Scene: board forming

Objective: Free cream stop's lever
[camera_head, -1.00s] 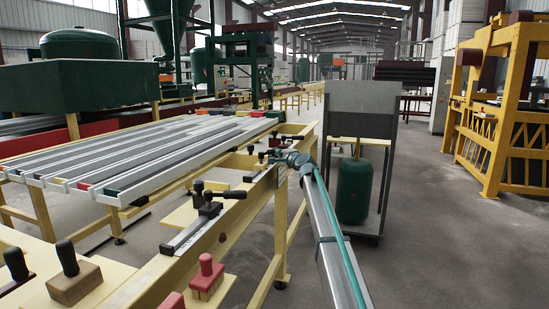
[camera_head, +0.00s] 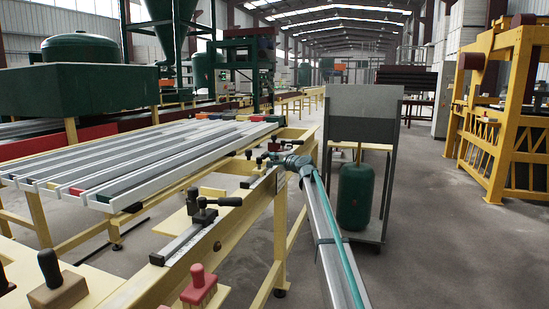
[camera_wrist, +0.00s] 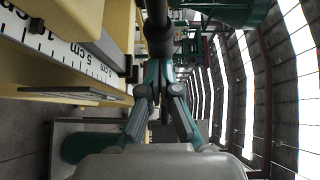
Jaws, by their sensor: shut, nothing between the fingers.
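My gripper (camera_head: 272,160) is at the far part of the yellow rail, beside a stop with a black lever. In the wrist view my gripper (camera_wrist: 160,68) is shut, its fingers together and empty. The lever's dark rod (camera_wrist: 158,30) is right at the fingertips; I cannot tell whether they touch. In the head view the black lever knob (camera_head: 272,145) shows just past my gripper, and my gripper partly hides that stop. A nearer stop (camera_head: 205,216) with a black lever (camera_head: 229,201) sits on the same rail. I cannot make out a cream colour on either stop.
A centimetre scale (camera_wrist: 62,50) runs along the rail. Grey boards on a white-edged rack (camera_head: 150,190) stand left. A green tank (camera_head: 356,195) on a trolley stands right.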

